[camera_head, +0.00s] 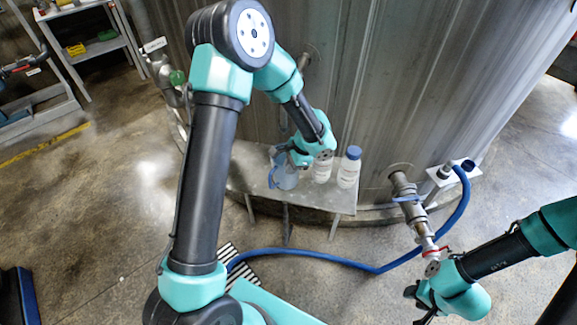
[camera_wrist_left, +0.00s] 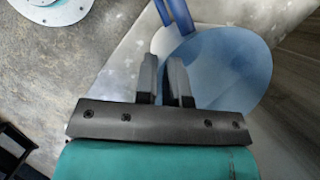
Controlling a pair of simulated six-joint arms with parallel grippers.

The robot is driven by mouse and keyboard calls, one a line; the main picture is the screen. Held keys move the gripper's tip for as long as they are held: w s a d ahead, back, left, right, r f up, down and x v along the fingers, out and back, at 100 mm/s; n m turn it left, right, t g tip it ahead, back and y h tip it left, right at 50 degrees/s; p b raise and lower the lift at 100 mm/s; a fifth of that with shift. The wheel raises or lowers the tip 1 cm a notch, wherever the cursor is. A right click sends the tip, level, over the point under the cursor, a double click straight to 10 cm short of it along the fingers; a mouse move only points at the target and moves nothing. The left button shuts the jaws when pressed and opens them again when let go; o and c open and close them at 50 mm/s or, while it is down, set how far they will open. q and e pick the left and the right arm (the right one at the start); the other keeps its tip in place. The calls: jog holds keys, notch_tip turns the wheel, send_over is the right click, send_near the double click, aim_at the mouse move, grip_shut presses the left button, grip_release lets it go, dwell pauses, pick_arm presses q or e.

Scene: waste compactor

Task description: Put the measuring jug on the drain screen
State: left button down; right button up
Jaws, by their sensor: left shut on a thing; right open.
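The measuring jug (camera_head: 288,181) is a translucent blue vessel at the left part of a grey metal shelf (camera_head: 335,198) against the tank. My left gripper (camera_head: 287,156) is at the jug and shut on it; the arm partly hides the jug from above. In the left wrist view the jug's round blue body (camera_wrist_left: 232,62) lies beyond and right of the two close fingers (camera_wrist_left: 166,75), with a blue handle-like strip (camera_wrist_left: 180,18) at their tips. My right gripper (camera_head: 424,303) is open and empty at lower right. I cannot pick out the drain screen with certainty.
Two white bottles stand right of the jug, one (camera_head: 322,172) partly behind my left gripper, one (camera_head: 348,170) blue-capped. A black-and-white striped patch (camera_head: 238,264) lies near my base.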

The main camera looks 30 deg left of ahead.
pick_arm(q)
jog(key=shift+w+a+f, duration=0.2)
jog(key=shift+a+f, duration=0.1)
jog(key=shift+a, duration=0.2)
jog(key=shift+f, duration=0.2)
jog(key=c, duration=1.2)
grip_release()
jog(key=shift+r, duration=0.1)
jog(key=v, duration=1.2)
